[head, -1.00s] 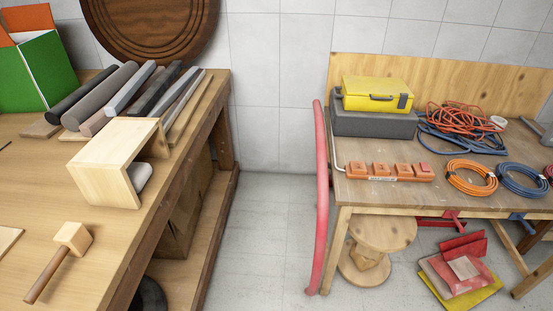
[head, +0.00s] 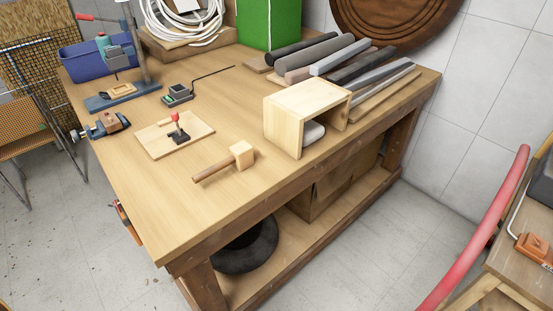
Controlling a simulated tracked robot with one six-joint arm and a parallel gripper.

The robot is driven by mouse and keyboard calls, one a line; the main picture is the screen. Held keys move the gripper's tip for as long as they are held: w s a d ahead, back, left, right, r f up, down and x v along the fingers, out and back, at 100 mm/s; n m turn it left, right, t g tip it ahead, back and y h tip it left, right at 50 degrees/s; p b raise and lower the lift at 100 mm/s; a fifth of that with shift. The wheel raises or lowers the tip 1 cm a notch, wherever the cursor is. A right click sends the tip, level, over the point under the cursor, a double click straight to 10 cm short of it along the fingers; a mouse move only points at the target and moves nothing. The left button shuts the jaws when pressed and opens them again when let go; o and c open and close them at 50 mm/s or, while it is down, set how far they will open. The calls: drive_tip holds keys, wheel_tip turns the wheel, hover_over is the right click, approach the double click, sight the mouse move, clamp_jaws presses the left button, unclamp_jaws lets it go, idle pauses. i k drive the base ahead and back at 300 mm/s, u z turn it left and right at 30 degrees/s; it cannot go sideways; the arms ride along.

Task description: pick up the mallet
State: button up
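The wooden mallet (head: 228,162) lies on its side on the wooden workbench (head: 180,215), near the bench's front edge. Its pale block head (head: 242,155) is at the right and its brown handle (head: 212,171) points to the lower left. Nothing covers it. My gripper does not show in the head view.
An open wooden box (head: 283,125) stands right of the mallet, with bars (head: 345,62) behind it. A board with a red-knobbed clamp (head: 178,135) lies to the left. Bare bench top surrounds the mallet's front. A red hose (head: 480,230) hangs at the right.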

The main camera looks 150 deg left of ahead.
sight(241, 157)
drive_tip(key=z, duration=1.95)
drive_tip(key=k, duration=1.2)
drive_tip(key=z, duration=1.5)
